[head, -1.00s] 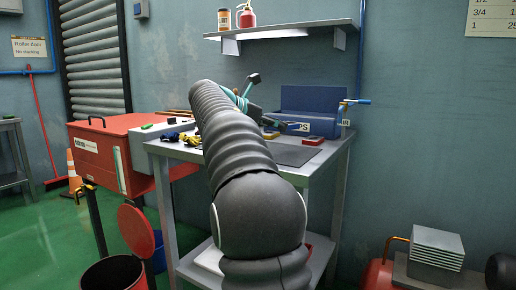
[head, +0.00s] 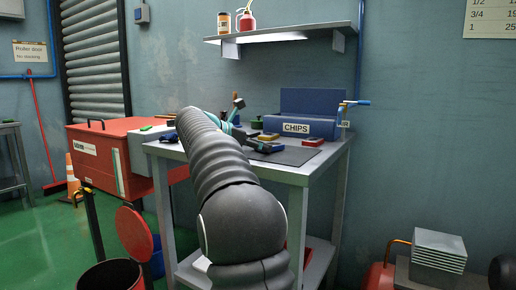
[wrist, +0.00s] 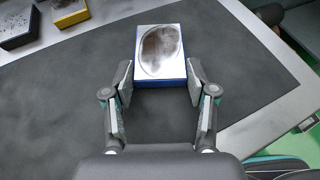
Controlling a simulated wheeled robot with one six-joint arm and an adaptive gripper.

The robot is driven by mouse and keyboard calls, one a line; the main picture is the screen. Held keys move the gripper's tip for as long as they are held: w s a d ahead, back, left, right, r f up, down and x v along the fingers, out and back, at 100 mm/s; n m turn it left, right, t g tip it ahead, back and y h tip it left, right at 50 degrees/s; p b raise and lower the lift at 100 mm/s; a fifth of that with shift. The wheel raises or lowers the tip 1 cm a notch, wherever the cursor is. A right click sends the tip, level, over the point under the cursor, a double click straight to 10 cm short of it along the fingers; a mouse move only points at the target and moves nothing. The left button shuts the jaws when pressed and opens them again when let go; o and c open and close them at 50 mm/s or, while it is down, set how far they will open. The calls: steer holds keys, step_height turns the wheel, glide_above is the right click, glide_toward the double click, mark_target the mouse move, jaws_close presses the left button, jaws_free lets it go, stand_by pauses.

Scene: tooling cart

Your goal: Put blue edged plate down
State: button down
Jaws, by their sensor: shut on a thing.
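The blue edged plate (wrist: 160,50) is a small block with blue sides and a shiny, mirror-like top. My gripper (wrist: 159,74) has one finger on each side of its near part and is shut on it. In the wrist view the plate is over the dark grey mat (wrist: 235,110). In the head view my gripper (head: 250,143) is low over the mat (head: 300,156), with the blue plate (head: 267,147) at its tip. I cannot tell whether the plate touches the mat.
A yellow edged plate (wrist: 68,10) and a black edged one (wrist: 18,25) lie beyond the mat. A red edged plate (head: 313,141) lies near the blue CHIPS bin (head: 308,127) at the back. The mat around my gripper is clear.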

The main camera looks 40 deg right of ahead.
steer(key=shift+f, duration=0.35)
steer(key=shift+f, duration=0.15)
steer(key=c, duration=0.7)
jaws_free()
steer(key=shift+f, duration=0.2)
steer(key=o, duration=0.4)
steer(key=shift+s+f, duration=0.1)
steer(key=shift+c, duration=0.2)
steer(key=shift+w+a+r, duration=0.15)
steer(key=shift+w+r, duration=0.15)
steer(key=shift+r, duration=0.1)
steer(key=p+v, duration=0.2)
steer(key=v, duration=1)
steer(key=shift+s+r, duration=0.2)
steer(key=shift+r, duration=0.2)
